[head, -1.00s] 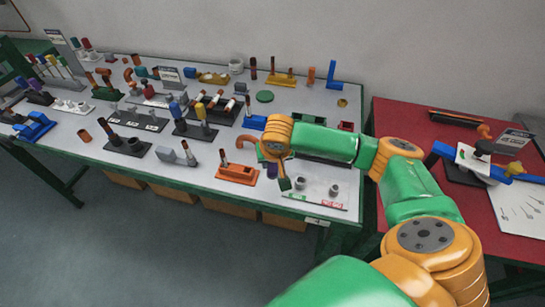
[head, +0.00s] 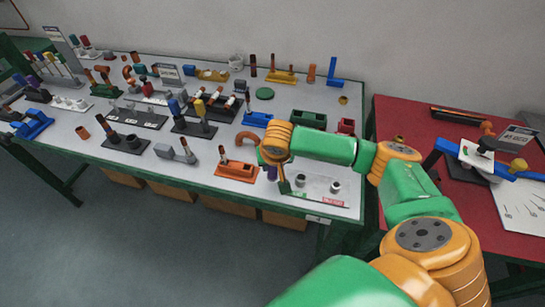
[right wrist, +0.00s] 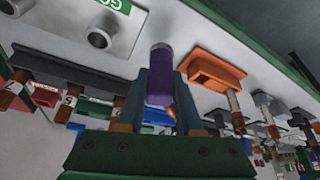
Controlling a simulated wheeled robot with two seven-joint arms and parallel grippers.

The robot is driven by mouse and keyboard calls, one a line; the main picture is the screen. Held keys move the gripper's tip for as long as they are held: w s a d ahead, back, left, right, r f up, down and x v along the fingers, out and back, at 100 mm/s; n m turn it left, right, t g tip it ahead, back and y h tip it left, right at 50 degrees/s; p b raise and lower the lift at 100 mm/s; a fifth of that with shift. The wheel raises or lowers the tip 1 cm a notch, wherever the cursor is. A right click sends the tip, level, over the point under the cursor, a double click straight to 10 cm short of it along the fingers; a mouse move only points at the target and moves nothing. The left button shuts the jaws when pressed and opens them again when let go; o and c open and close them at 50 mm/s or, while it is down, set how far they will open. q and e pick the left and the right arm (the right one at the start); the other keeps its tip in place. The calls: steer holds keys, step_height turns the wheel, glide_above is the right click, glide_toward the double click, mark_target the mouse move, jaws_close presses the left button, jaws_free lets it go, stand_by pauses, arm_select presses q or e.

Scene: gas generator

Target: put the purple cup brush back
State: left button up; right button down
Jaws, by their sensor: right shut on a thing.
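The purple cup brush (right wrist: 158,75) shows as a purple cylinder with a grey end in the right wrist view. My right gripper (right wrist: 160,92) is shut on it, one finger on each side. In the head view a small part of the purple brush (head: 272,173) shows beside my right gripper (head: 283,184), over the front right of the grey table; my wrist hides part of it. The lower end of the brush is hidden by the gripper. My left gripper is not in view.
A white plate with two grey sockets (head: 300,180) lies right of the gripper. An orange holder (head: 236,171) stands to its left. Several stands with tools crowd the grey table (head: 215,148). A red table (head: 400,120) is at the right.

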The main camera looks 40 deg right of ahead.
steer(key=shift+f+b, duration=0.7)
steer(key=shift+f, duration=0.7)
steer(key=shift+c, duration=2.4)
jaws_free()
